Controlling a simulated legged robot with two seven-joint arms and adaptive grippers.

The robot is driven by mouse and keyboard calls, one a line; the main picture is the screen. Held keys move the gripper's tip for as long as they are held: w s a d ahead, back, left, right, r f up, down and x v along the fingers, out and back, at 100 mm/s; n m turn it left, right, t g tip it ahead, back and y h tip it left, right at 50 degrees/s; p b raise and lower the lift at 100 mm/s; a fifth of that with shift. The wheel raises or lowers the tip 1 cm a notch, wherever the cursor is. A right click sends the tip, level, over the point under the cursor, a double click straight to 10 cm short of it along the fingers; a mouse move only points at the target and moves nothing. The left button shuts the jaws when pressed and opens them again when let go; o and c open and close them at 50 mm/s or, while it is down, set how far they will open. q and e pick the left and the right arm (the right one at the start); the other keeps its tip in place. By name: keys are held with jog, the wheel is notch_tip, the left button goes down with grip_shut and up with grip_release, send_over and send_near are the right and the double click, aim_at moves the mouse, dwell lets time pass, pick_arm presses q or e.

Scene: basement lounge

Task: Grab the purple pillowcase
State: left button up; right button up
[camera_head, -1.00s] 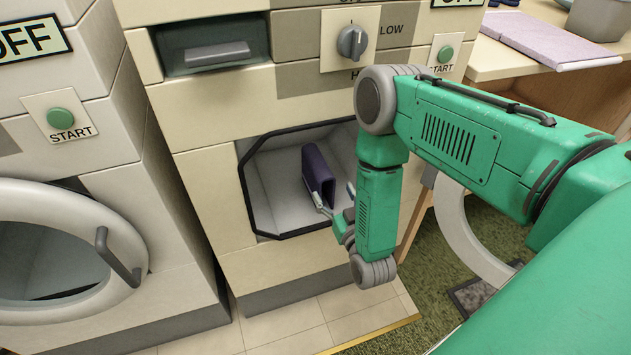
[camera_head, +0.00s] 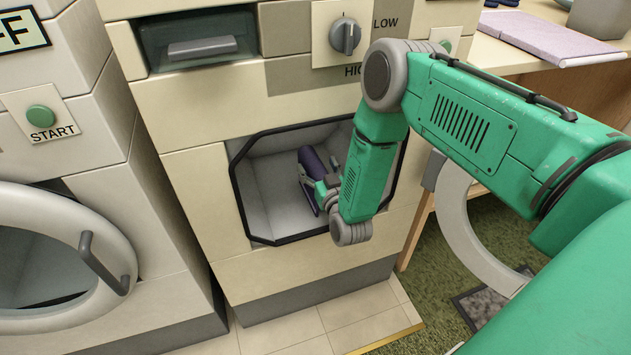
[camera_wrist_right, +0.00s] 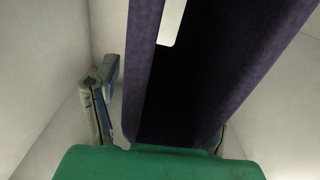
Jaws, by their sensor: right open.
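The purple pillowcase (camera_head: 311,161) stands folded inside the open square drum of the middle machine. In the wrist view the pillowcase (camera_wrist_right: 236,65) fills the middle and right, with a dark gap between its two sides. My right gripper (camera_head: 313,190) is inside the drum at the pillowcase, open. In the wrist view one finger shows to the left of the pillowcase, with a small space between them; the other finger is almost wholly hidden behind the cloth at the right. My left gripper is not in view.
The dark-rimmed drum opening (camera_head: 262,238) surrounds my right wrist, with its right edge close to my arm. A round-door washer (camera_head: 62,199) stands at the left. A wooden table (camera_head: 494,60) at the upper right bears a folded lilac cloth (camera_head: 550,40).

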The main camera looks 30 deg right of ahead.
jog(key=shift+a+r, duration=0.1)
jog(key=shift+a, duration=0.25)
grip_shut()
jog(key=shift+d, duration=0.1)
